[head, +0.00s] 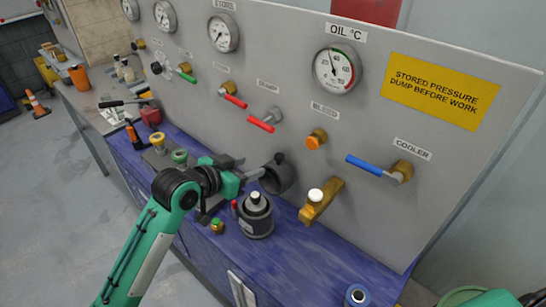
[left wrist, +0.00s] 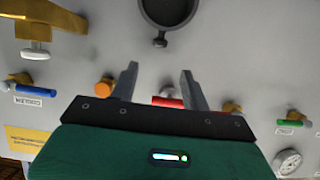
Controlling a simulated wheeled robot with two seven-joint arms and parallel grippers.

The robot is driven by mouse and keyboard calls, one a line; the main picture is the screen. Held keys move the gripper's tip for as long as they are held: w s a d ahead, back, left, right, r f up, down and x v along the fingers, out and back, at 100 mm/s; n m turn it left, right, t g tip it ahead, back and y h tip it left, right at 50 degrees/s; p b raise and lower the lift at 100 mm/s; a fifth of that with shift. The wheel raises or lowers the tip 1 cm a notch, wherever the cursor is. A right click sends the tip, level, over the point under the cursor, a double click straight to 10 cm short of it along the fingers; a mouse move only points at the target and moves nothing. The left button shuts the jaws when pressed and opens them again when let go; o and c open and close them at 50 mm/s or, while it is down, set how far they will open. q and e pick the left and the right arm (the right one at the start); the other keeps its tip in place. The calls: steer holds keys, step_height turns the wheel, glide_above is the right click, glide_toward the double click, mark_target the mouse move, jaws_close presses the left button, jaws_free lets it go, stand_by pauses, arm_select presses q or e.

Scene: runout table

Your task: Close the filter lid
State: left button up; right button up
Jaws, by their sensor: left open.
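The filter body (head: 257,222) is a dark grey cylinder standing on the blue bench, with a pale piece on top. The dark, round filter lid (head: 279,175) stands open and upright behind it, close to the panel, with a small knob at its upper edge. In the left wrist view the hollow lid (left wrist: 143,14) is at the top, cut off by the frame. My left gripper (head: 253,174) is open and empty, just left of the lid. In the left wrist view its spread fingers (left wrist: 158,70) appear apart from the lid. My right gripper is out of sight.
A brass valve with a white knob (head: 320,197) is right of the lid. A blue lever (head: 370,167), an orange knob (head: 315,141) and a red lever (head: 260,125) stick out of the panel above. The blue bench (head: 330,262) is mostly clear in front.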

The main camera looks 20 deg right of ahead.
mark_target(276, 158)
arm_select(q)
steer(key=p+x, duration=0.2)
steer(key=x, duration=0.9)
steer(key=shift+p, duration=0.3)
jaws_close()
